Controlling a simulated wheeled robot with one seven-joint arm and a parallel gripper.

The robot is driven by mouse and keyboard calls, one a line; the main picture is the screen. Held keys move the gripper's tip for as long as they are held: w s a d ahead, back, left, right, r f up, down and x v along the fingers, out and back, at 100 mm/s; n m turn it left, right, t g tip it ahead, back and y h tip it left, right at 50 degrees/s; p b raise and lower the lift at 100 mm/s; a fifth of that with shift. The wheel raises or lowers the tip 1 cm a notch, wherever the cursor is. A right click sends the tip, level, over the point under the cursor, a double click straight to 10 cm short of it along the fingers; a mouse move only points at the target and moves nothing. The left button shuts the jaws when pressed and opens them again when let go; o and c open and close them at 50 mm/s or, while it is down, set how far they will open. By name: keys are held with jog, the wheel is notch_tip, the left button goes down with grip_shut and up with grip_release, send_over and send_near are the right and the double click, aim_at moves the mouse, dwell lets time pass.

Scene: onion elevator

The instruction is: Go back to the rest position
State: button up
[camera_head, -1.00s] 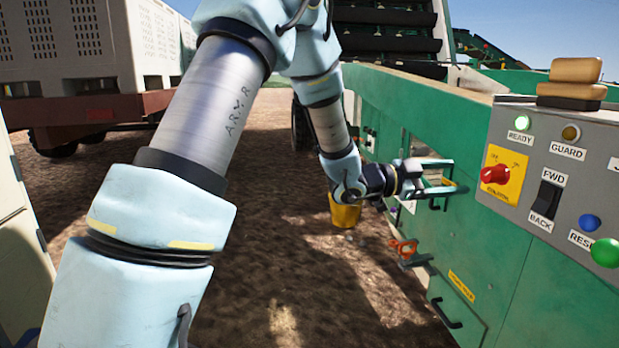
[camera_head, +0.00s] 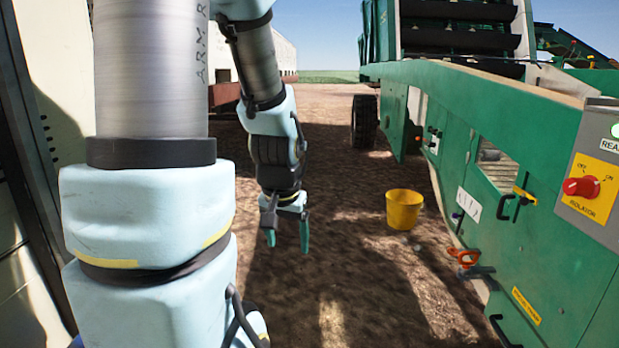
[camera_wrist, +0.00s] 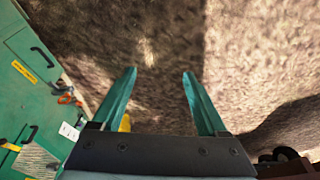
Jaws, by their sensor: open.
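My gripper (camera_head: 287,238) hangs pointing down over the bare ground, left of the green machine (camera_head: 545,165). Its two teal fingers are apart with nothing between them. In the wrist view my gripper (camera_wrist: 158,95) is also open and empty above the brown soil. My arm comes down from the upper left of the head view, bent at the elbow.
A yellow bucket (camera_head: 404,210) stands on the ground between my gripper and the machine. The machine's side carries a red isolator switch (camera_head: 581,187), black handles and an orange clamp-like part (camera_head: 464,257). A pale wall (camera_head: 60,90) stands close on the left.

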jog(key=s+a+r+n+g+p, duration=0.1)
jog(key=s+a+n+g+p, duration=0.1)
jog(key=s, duration=0.3)
notch_tip(320, 180, up, 16)
jog(key=p, duration=1.6)
jog(key=shift+r, duration=0.25)
